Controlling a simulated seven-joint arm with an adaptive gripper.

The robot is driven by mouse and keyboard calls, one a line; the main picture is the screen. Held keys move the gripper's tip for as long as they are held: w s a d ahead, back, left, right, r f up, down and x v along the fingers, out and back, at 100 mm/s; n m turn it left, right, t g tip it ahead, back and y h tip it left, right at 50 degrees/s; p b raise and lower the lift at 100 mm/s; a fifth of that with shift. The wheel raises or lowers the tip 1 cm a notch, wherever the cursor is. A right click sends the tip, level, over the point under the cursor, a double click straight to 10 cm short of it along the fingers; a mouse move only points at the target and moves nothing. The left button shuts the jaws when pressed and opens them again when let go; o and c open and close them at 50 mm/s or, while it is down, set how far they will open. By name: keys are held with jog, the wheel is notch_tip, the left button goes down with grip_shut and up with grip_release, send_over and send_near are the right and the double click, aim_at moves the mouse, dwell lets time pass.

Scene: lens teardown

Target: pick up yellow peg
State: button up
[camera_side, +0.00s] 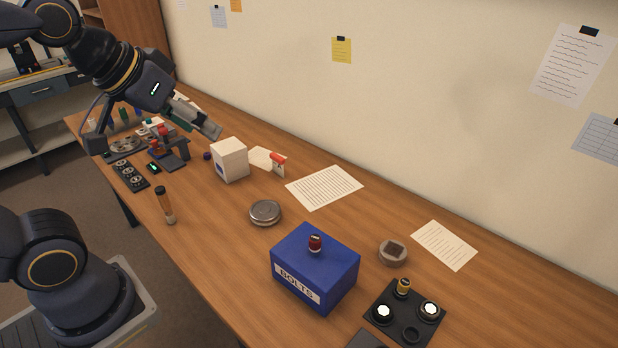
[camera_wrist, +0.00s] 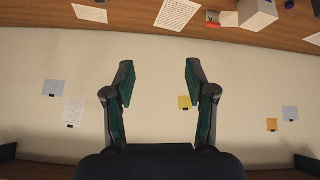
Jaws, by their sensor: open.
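A small yellow peg-like piece with a dark top (camera_side: 403,287) stands at the back of a black tray (camera_side: 377,296) at the front right in the side view. It looks like the yellow peg, but it is small there. My gripper (camera_side: 212,130) is raised over the far left of the table, a long way from that piece. In the wrist view my gripper (camera_wrist: 158,78) is open, with nothing between its fingers. That view faces mostly the wall, and I see no yellow peg in it.
The blue BOLTS box (camera_side: 341,288) with a dark red piece (camera_side: 315,242) on top stands left of the tray. Papers lie near the wall.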

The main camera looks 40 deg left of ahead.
jog(key=w+d+r+h, duration=0.1)
jog(key=w+d, duration=0.2)
jog(key=w, duration=0.5)
jog(key=m+g, duration=0.3)
jog(key=m, duration=0.2)
send_over(405, 281)
jog(key=s, duration=0.3)
notch_tip(405, 281, down, 31)
jog(key=x, duration=0.5)
jog(key=shift+w+a+f, duration=0.15)
jog(key=shift+w+a, duration=0.1)
jog(key=shift+w, duration=0.05)
grip_shut()
